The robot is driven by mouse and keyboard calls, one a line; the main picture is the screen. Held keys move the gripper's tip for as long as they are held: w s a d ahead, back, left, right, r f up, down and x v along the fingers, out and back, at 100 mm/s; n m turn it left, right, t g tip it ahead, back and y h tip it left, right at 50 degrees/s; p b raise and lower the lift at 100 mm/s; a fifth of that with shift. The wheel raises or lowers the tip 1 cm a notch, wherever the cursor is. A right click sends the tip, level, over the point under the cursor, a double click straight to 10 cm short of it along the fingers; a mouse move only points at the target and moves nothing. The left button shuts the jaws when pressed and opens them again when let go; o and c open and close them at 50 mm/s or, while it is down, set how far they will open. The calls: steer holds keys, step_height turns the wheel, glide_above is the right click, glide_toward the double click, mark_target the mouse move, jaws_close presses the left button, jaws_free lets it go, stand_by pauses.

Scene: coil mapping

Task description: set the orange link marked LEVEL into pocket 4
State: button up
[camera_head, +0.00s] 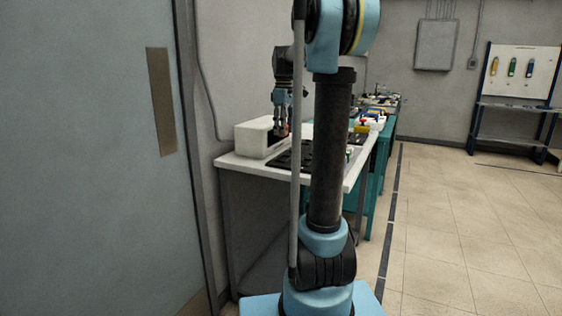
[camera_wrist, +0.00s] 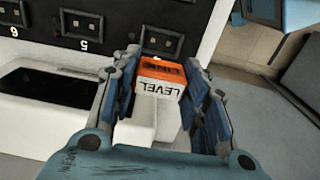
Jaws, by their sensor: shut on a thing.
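The orange link (camera_wrist: 158,82) has an orange top and a white face marked LEVEL, which reads upside down in the wrist view. My gripper (camera_wrist: 164,64) is shut on it, with one finger on each side. Beyond it lies the black pocket board (camera_wrist: 112,28), with square pockets in a row. The labels 5 and 6 show at the left. A pocket (camera_wrist: 163,41) lies just past the link, and its label is not visible. In the head view my gripper (camera_head: 282,122) is over the white table, near the board (camera_head: 290,158). I cannot tell the link's height above the board.
A white box-shaped device (camera_head: 258,137) stands on the table beside my gripper. Its dark panel (camera_wrist: 50,88) shows in the wrist view. Coloured items (camera_head: 372,122) lie farther back on the benches. Open floor (camera_head: 470,220) is at the right.

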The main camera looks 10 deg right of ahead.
mark_target(284, 159)
step_height(284, 159, down, 10)
steer(key=shift+r, duration=0.2)
stand_by(0.3)
steer(key=shift+s+f, duration=0.1)
steer(key=shift+f, duration=0.3)
steer(key=shift+s+f, duration=0.1)
steer(key=shift+s, duration=0.15)
steer(key=shift+c, duration=0.9)
steer(key=o, duration=1.2)
steer(key=shift+c, duration=0.2)
steer(key=shift+o, duration=0.8)
steer(key=shift+f, duration=0.2)
steer(key=shift+w+d+f, duration=0.15)
steer(key=shift+w+f, duration=0.1)
steer(key=shift+w, duration=0.25)
steer(key=shift+s+r, duration=0.15)
steer(key=shift+r, duration=0.05)
